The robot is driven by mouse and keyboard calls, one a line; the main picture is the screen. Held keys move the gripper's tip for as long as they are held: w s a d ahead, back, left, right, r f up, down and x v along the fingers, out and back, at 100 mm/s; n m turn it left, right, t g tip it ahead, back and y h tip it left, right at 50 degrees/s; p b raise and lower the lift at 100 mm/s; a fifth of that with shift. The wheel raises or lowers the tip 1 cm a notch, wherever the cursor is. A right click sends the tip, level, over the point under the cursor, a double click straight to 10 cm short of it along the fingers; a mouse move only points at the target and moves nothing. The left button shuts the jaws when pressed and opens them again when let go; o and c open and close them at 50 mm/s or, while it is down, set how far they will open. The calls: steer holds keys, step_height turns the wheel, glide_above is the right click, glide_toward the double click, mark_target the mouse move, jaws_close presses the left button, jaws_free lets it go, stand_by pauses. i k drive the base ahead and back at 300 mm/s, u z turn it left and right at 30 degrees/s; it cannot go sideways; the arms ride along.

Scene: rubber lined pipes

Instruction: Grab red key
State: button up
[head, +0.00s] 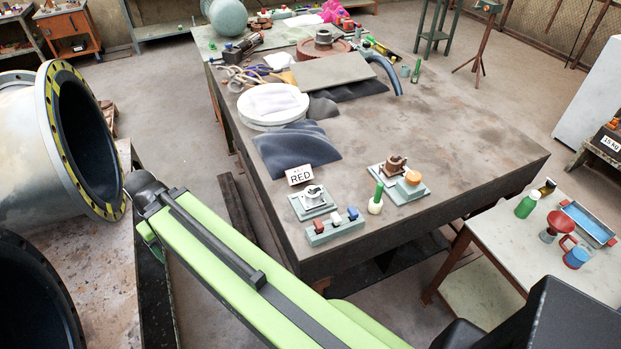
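A teal rack (334,227) stands near the front corner of the large workbench. It holds three small coloured pieces side by side: a red piece (318,225), a white piece (335,219) and a blue piece (353,213). The red piece is at the left end; it is too small to tell if it is a key. A white sign reading "RED" (300,175) stands behind a small plate with a silver fitting (313,195). My green arm crosses the lower middle of the view and bends at the left. My gripper is not visible.
A plate with a brown and an orange part (398,182) and a green-handled tool (377,199) stand right of the rack. The workbench (470,135) is bare further right. Large flanged pipes (50,150) lie at the left. A side table (500,240) holds coloured parts.

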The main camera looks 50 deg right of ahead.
mark_target(320, 226)
steer(key=z, duration=1.4)
steer(key=k, duration=1)
steer(key=u, duration=0.8)
steer(key=k, duration=0.8)
steer(key=z, duration=0.75)
